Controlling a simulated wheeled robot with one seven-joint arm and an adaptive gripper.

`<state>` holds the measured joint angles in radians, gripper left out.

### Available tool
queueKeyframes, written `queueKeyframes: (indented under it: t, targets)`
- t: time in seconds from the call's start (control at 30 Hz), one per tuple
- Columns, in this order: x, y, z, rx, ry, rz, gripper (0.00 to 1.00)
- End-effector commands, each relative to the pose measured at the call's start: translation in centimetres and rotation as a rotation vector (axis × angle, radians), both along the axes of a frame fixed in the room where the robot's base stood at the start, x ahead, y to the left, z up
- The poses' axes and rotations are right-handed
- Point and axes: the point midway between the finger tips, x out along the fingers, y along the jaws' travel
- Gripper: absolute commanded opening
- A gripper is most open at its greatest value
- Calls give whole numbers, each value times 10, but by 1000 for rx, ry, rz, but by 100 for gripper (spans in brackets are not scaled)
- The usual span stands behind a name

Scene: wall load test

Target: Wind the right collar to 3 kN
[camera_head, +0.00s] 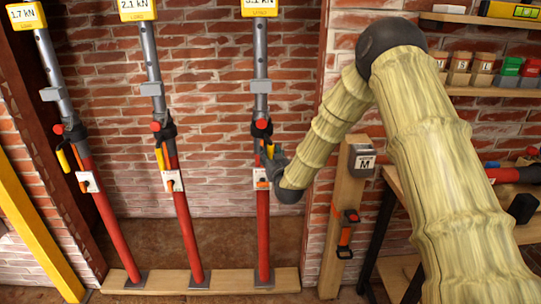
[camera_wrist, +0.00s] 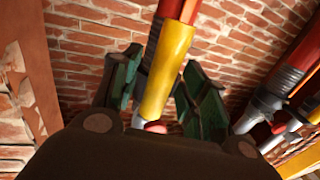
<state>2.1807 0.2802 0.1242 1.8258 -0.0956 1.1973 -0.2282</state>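The right prop (camera_head: 262,215) has a red lower tube, a grey upper tube and a dark collar (camera_head: 262,130). Its yellow load display (camera_head: 259,8) is cut by the frame top and seems to read 3.1 kN. My gripper (camera_head: 268,160) is at this prop, just below the collar. In the wrist view, a yellow handle (camera_wrist: 168,70) lies between the two green fingers of my gripper (camera_wrist: 163,62). The fingers stand apart, with a gap visible on the handle's left side. Contact on the right side is unclear.
The left prop (camera_head: 107,220) and middle prop (camera_head: 184,220) read 1.7 and 2.1 kN. All stand on a wooden sill (camera_head: 225,280). Right of my gripper are a wooden post (camera_head: 340,220) with a grey box marked M (camera_head: 362,160), and a workbench (camera_head: 400,200).

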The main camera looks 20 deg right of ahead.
Motion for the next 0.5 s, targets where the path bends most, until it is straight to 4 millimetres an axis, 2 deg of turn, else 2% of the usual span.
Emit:
queueKeyframes:
  t: [0.27, 0.5]
  targets:
    - [-8, 1, -1, 0, 1, 1, 44]
    - [-46, 3, -1, 0, 2, 0, 44]
